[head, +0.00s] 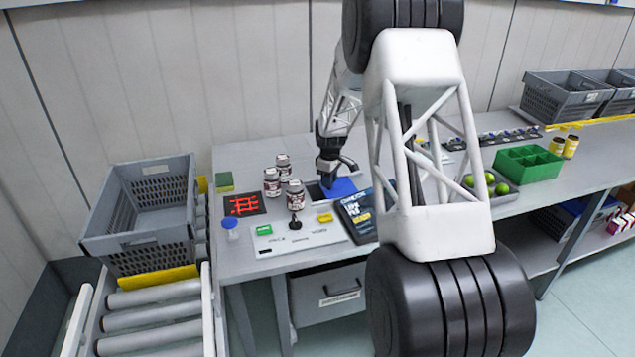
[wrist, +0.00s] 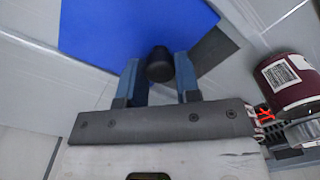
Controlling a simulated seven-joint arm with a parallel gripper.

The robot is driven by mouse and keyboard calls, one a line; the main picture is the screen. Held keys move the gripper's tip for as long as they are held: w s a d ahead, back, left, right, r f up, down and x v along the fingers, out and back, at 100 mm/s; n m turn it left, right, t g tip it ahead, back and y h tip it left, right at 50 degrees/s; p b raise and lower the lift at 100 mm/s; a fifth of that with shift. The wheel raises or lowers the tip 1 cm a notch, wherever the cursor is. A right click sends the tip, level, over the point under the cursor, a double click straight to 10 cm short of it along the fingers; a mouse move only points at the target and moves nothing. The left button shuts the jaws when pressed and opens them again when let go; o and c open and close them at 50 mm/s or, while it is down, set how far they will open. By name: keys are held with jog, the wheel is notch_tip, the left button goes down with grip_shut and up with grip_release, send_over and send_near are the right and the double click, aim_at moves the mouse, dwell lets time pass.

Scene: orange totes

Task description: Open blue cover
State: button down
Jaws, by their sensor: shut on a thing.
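The blue cover (wrist: 130,28) is a flat blue panel filling the upper left of the wrist view. In the head view the blue cover (head: 340,188) lies on the grey table, partly hidden by my arm. A round black knob (wrist: 159,65) stands at the cover's near edge. My gripper (wrist: 160,84) is shut on the black knob, one blue-grey finger on each side of it. In the head view my gripper (head: 328,172) is low over the cover. From these views I cannot tell whether the cover is raised.
Several dark red jars (head: 272,182) stand left of my gripper; one jar (wrist: 290,84) is close on the right in the wrist view. A white button panel (head: 298,235) and a dark blue box (head: 356,215) are in front. A green bin (head: 528,164) is on the right.

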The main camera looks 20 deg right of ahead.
aim_at(343, 186)
jog(key=d, duration=0.5)
jog(key=shift+d, duration=0.2)
jog(key=c, duration=0.8)
grip_release()
notch_tip(343, 186, up, 8)
jog(key=shift+f, duration=0.1)
